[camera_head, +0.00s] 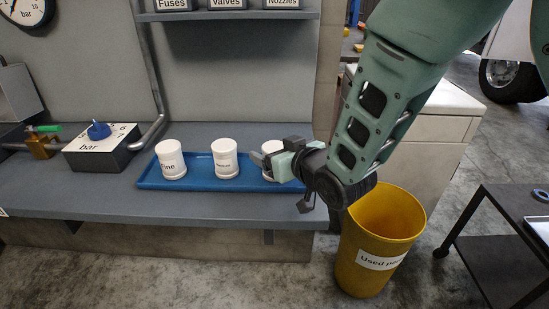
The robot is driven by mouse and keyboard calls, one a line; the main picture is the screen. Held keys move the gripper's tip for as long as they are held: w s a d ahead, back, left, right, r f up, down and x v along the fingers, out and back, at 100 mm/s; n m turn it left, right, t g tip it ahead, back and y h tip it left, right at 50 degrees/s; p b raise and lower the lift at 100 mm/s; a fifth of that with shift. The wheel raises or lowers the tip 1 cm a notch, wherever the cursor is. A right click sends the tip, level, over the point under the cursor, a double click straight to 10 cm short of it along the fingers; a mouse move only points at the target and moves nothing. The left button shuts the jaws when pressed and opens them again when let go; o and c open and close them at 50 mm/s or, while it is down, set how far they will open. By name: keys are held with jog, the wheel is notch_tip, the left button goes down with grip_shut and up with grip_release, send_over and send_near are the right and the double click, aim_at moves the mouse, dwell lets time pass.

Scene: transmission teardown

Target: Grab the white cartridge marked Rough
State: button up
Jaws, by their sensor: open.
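Three white cylindrical cartridges stand upright on a blue tray (200,182) on the grey bench.
A yellow bin (360,245), partly readable as "Used pa...", stands on the floor below my arm. A box with a blue knob (99,130) sits left of the tray. A shelf (225,15) with labelled boxes hangs above. A dark cart (495,240) stands at right.

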jog(key=shift+w+a+f, duration=0.1)
jog(key=shift+w+a, duration=0.1)
jog(key=shift+w, duration=0.1)
jog(key=c, duration=1.1)
